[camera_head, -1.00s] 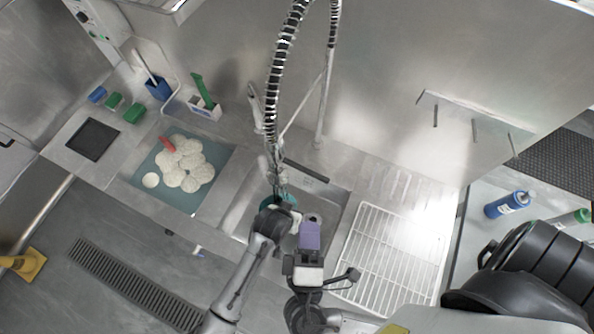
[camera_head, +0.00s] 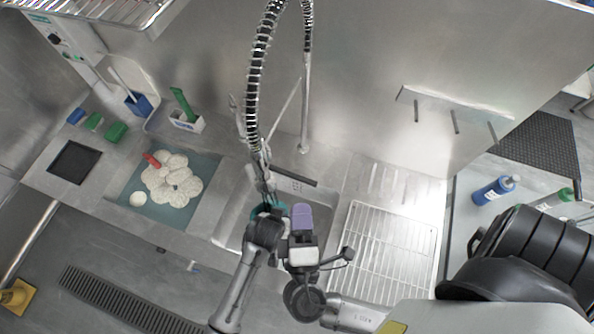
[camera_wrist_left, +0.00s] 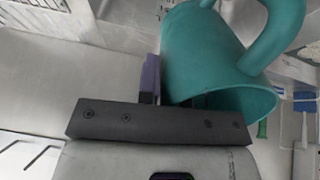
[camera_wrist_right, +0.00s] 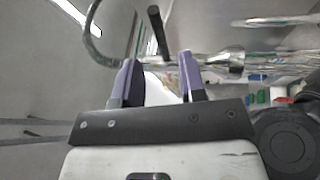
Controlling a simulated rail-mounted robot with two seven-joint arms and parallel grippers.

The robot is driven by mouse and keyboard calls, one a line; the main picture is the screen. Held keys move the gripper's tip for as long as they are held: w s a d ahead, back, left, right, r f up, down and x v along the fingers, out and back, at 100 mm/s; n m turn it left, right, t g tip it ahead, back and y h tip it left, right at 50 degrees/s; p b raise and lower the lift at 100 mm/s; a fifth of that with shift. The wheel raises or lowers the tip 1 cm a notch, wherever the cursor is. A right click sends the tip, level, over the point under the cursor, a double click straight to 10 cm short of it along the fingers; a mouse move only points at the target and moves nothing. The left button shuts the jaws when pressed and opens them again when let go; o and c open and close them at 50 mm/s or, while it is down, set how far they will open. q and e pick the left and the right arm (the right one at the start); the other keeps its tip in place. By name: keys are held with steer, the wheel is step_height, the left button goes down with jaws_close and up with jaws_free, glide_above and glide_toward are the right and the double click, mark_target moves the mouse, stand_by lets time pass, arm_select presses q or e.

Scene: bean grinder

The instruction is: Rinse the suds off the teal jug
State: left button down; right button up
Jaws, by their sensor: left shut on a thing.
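The teal jug (camera_head: 266,210) is over the sink (camera_head: 232,215), just below the hanging spray head (camera_head: 263,172), and mostly covered by my left wrist. The left wrist view shows its teal wall (camera_wrist_left: 203,55), wide mouth and looped handle. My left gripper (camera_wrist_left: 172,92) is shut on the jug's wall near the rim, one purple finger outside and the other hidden. I see no clear suds on the outside; the inside is too dark to judge. My right gripper (camera_head: 303,213) is right of the jug. Its purple fingers (camera_wrist_right: 158,78) stand apart with nothing clearly between them.
A coiled hose (camera_head: 258,85) hangs above the sink. A white wire rack (camera_head: 385,250) lies to the right. A teal mat (camera_head: 195,207) with pale round pieces lies left. A blue bottle (camera_head: 492,190) and dark stacked containers (camera_head: 535,245) are at far right.

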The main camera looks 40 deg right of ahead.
mark_target(299, 177)
steer(key=x, duration=0.7)
steer(key=shift+w+d, duration=0.15)
steer(key=shift+w, duration=0.1)
steer(key=shift+c, duration=0.5)
jaws_close()
